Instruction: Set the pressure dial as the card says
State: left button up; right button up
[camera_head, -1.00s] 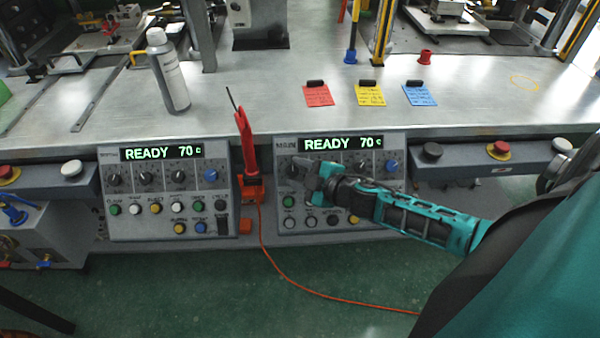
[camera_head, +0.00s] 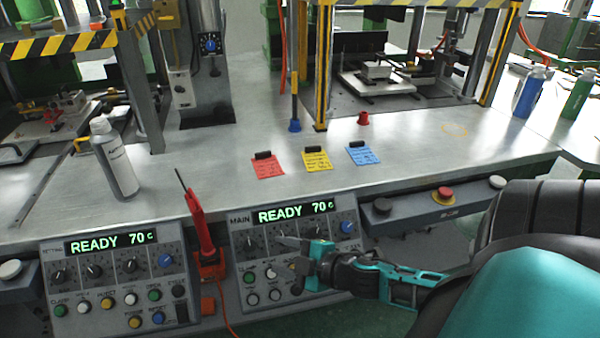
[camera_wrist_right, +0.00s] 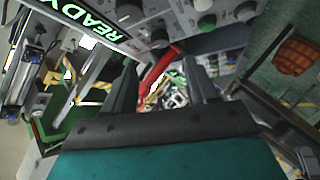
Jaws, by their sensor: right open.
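The main control panel (camera_head: 240,262) shows READY 70 C on its display (camera_head: 292,213). Its row has several dark dials, one of them at the left end (camera_head: 248,245), and a blue dial (camera_head: 346,228) at the right end. My left gripper is out of view.
A red tool (camera_head: 199,222) stands in an orange holder left of the main panel. A second panel (camera_head: 85,300) also reads READY 70 C. A white bottle (camera_head: 115,160) stands on the bench (camera_head: 215,190). A red stop button (camera_head: 445,194) is at right.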

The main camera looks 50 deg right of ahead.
jog(key=shift+v, duration=2.1)
